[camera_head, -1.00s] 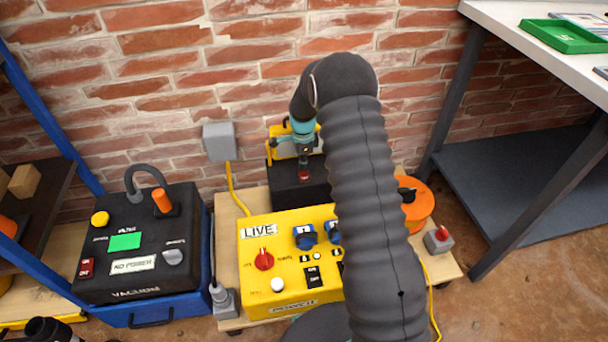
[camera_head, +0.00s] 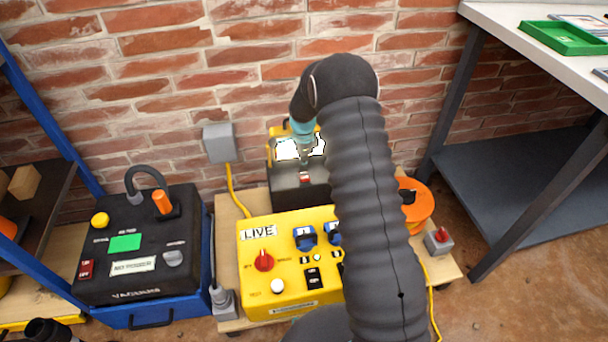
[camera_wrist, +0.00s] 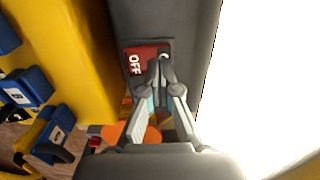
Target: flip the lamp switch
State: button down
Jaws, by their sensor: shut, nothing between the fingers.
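The lamp (camera_head: 287,149) stands behind the yellow panel box, against the brick wall. Its panels glow bright white, and its glare fills the right of the wrist view (camera_wrist: 265,70). The red lamp switch (camera_head: 305,177) is on the dark lamp base (camera_head: 285,182). In the wrist view the switch (camera_wrist: 134,62) shows the word OFF on its left part. My gripper (camera_wrist: 161,66) is shut and empty, with its fingertips over the right part of the switch. They hide some of it, and I cannot tell whether they touch it. My arm hides the lamp's right side in the head view.
The yellow box (camera_head: 275,222) marked LIVE, with knobs and switches, stands in front of the lamp. A black vacuum unit (camera_head: 110,282) is at left. An orange reel (camera_head: 424,204) and a grey box with a red button (camera_head: 438,240) are at right.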

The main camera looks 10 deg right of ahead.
aim_at(306, 186)
jog(key=shift+r+p, duration=1.35)
jog(key=shift+r, duration=1.65)
jog(key=shift+s+f+n, duration=0.1)
jog(key=shift+n, duration=1.1)
jog(key=s+n, duration=0.1)
jog(key=s+f+n, duration=0.1)
jog(key=s, duration=0.1)
jog(key=s+n+g, duration=0.1)
jog(key=n, duration=0.1)
jog(key=shift+s+f, duration=0.35)
jog(key=shift+s, duration=0.05)
jog(key=s+r+n+t, duration=0.6)
jog(key=s+r+n, duration=0.5)
jog(key=s+r, duration=2)
jog(key=shift+s+r+n+t, duration=0.3)
jog(key=shift+s+r, duration=0.05)
jog(key=shift+s, duration=1.9)
